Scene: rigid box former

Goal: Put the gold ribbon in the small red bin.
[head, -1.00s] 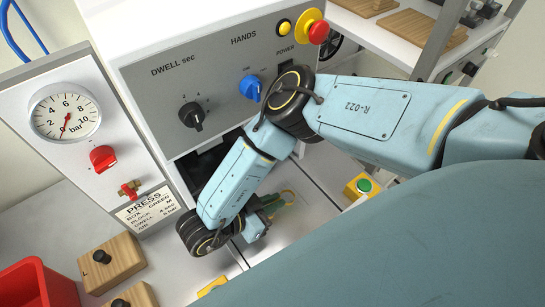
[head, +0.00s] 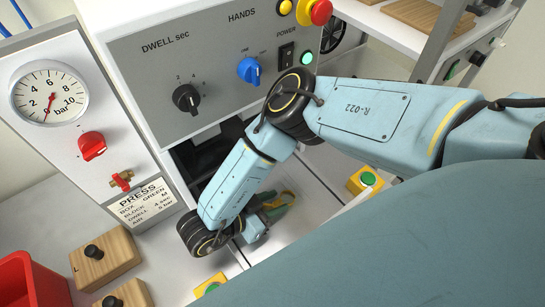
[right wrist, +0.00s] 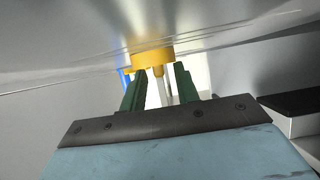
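A thin gold loop (head: 290,195), which looks like the gold ribbon, shows beside the green fingers of my right gripper (head: 274,207) in the head view. That gripper is low in front of the press opening. In the right wrist view the fingers (right wrist: 160,88) stand apart, with a gap between them; I see no ribbon clamped there. A yellow round part (right wrist: 152,61) shows beyond the fingertips. A red bin (head: 32,284) is at the lower left of the head view, cut off by the frame edge. My left gripper is out of view.
The grey control panel (head: 215,60) overhangs the dark press opening. The gauge panel (head: 50,100) stands at left. Wooden blocks with black knobs (head: 107,258) lie beside the red bin. Yellow boxes with green buttons (head: 365,181) flank the work area.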

